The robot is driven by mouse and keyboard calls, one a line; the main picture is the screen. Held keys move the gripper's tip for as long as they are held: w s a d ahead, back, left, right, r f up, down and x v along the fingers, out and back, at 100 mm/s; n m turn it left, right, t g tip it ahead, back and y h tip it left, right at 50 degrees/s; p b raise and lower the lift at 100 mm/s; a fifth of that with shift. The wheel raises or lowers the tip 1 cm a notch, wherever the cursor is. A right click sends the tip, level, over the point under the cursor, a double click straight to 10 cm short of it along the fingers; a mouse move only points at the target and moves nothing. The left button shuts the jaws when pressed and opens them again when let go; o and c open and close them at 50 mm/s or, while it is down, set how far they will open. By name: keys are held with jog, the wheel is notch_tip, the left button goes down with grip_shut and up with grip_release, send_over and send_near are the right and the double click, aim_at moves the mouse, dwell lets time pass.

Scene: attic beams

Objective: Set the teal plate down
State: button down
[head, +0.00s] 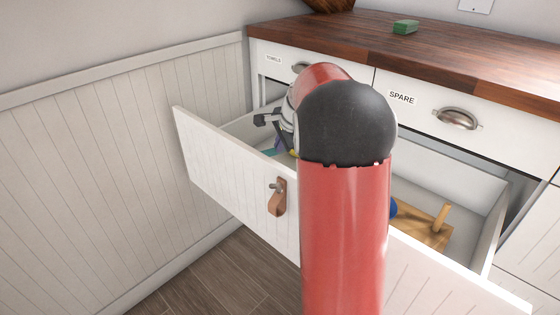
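My gripper (268,124) is over the left part of the open drawer (233,127), partly hidden behind my red arm. A small teal piece (270,152) shows below it inside the drawer, beside a bit of purple. It may be the teal plate, but most of it is hidden by the drawer front and my arm. I cannot tell whether my gripper touches it or whether the fingers are open or shut.
The drawer also holds a wooden board with an upright peg (440,219) and a blue thing (393,208) on the right. A wooden counter (340,30) with a green block (405,27) stands above. A panelled wall (100,180) is close on the left.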

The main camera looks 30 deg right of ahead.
jog(key=shift+f+b, duration=0.3)
jog(key=shift+f, duration=2.3)
jog(key=shift+f, duration=0.2)
jog(key=c, duration=1.6)
grip_release()
jog(key=shift+r, duration=0.1)
jog(key=v, duration=1.2)
jog(key=shift+r+p, duration=0.1)
jog(key=shift+p, duration=0.3)
